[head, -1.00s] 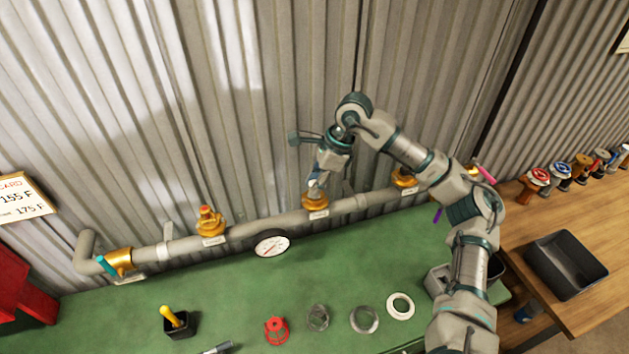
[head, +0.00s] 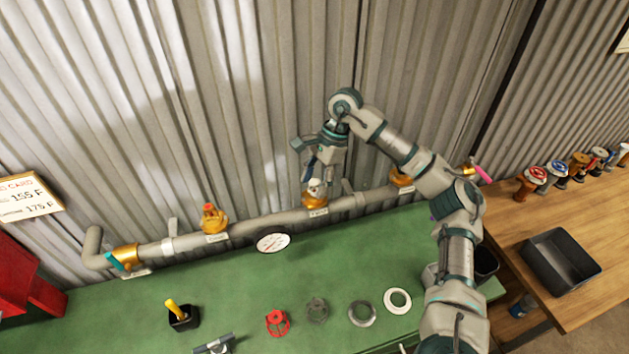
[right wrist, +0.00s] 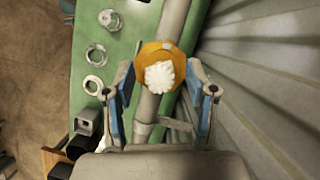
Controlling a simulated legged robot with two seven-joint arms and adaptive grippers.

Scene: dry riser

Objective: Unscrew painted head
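The white painted head (right wrist: 158,75) sits on a brass fitting (right wrist: 150,54) of the grey pipe, facing my wrist camera. In the head view, this brass fitting (head: 316,200) is the middle one on the pipe, with the pale head (head: 316,186) on top. My right gripper (head: 313,174) is just above it, pointing down. In the right wrist view, the right gripper (right wrist: 158,100) is open, its blue-padded fingers on either side of the head with visible gaps. My left gripper is not in view.
The grey pipe (head: 265,224) runs along the corrugated wall, with other brass fittings left (head: 213,220) and right (head: 402,180). A gauge (head: 273,242) stands before it. On the green bench (head: 240,280) lie a red cage (head: 277,322), several rings and a black cup (head: 183,320).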

